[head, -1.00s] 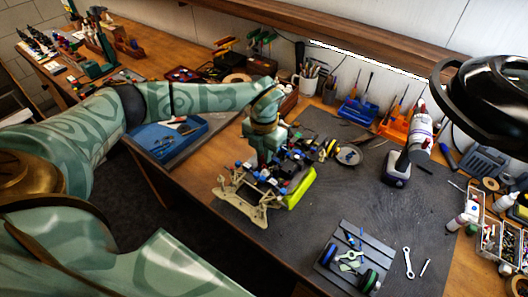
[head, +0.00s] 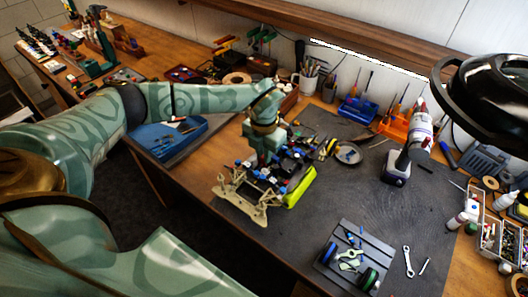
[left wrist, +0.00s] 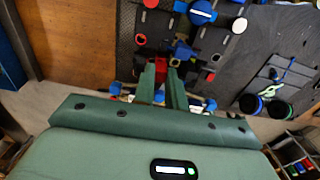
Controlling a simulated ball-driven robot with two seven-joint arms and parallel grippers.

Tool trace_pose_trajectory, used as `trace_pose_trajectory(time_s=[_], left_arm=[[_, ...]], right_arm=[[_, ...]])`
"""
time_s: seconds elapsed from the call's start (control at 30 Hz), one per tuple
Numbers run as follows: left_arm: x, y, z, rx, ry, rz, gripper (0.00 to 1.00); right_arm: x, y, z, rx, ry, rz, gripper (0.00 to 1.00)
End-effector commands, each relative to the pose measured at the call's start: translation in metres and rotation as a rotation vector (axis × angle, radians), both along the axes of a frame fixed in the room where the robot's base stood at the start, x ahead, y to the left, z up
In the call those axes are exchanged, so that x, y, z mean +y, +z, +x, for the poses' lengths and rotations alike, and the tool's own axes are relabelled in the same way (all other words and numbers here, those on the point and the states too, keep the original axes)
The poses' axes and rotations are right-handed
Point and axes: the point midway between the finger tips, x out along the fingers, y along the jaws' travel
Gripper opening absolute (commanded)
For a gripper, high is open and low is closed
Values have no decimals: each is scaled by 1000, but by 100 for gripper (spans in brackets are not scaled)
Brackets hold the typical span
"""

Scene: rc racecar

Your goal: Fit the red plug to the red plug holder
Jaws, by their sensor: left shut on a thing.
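The RC car chassis (head: 240,199) stands on the grey mat, with blue, red and black parts on it. My left gripper (left wrist: 161,68) points down into the chassis. In the head view my left gripper hides its own fingertips and what they hold. In the left wrist view its two green fingers are close together, shut on a small part that is mostly hidden. A small red part (left wrist: 187,75) shows right beside the fingertips; I cannot tell whether it is the red plug or the red plug holder. My right gripper is not in view.
A yellow-green car part (head: 300,188) lies against the chassis. A grey stand (head: 352,258) with wheels, a wrench (head: 408,262) and a drill (head: 397,166) are to the right. A blue tray (head: 168,138) lies left. The mat's middle right is clear.

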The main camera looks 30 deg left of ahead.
Motion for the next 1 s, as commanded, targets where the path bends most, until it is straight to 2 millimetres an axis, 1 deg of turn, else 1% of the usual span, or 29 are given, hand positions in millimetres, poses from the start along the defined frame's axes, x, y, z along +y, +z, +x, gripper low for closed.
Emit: trace_pose_trajectory(time_s=[0.53, 0.57, 0.6, 0.63, 0.67, 0.9, 1.0], left_arm=[[0, -15, 0, 1, 0, 0, 0], [0, -15, 0, 1, 0, 0, 16], [0, -14, 0, 1, 0, 0, 27], [0, -14, 0, 1, 0, 0, 35], [0, -14, 0, 0, 0, 0, 39], [0, -13, 0, 0, 0, 0, 39], [0, -9, 1, -2, 0, 0, 39]], right_arm=[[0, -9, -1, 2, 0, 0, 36], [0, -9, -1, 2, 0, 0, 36], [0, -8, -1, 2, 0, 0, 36], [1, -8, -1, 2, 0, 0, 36], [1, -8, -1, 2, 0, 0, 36], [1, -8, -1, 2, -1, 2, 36], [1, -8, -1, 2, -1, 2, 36]])
